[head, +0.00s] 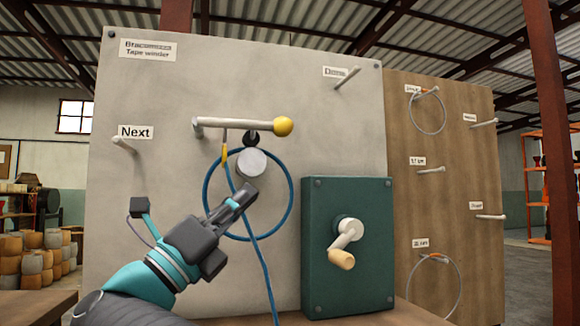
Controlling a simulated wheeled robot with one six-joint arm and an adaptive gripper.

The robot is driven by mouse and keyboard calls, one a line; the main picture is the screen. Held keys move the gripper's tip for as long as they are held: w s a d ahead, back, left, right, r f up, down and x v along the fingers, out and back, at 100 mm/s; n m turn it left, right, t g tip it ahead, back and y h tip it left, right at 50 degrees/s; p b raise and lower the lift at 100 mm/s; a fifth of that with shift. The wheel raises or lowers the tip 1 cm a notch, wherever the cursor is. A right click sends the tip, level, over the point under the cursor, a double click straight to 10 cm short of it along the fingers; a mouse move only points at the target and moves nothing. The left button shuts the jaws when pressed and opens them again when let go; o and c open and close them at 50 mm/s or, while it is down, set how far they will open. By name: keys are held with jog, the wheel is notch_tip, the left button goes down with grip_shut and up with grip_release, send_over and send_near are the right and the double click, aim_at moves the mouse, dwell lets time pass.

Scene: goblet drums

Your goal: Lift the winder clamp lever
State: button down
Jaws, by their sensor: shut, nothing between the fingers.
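The clamp lever is a pale bar (235,122) with a yellow ball (284,126) at its right end. It lies nearly level on the upper part of the grey panel (340,130). A dark round part (251,140) sits just under it, above a pale cylinder (251,164). My gripper (250,190) is shut and empty, pointing up and right. In the picture it is below the lever and just under the cylinder, overlapping a blue ring (290,195). I cannot tell whether it touches the ring.
A blue cord (265,275) with a yellow upper end (225,152) hangs down past my gripper. A green box (320,265) with a crank (345,240) is at the lower right. Pegs stick out at "Next" (124,144) and "Done" (347,78). A brown board (450,200) holds more pegs and rings.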

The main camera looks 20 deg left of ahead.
aim_at(244, 125)
jog(key=a+r+p+x, duration=0.1)
jog(key=a+p+x, duration=0.1)
jog(key=x, duration=1)
jog(key=shift+r+p, duration=0.4)
jog(key=shift+r, duration=0.1)
jog(key=shift+r, duration=0.1)
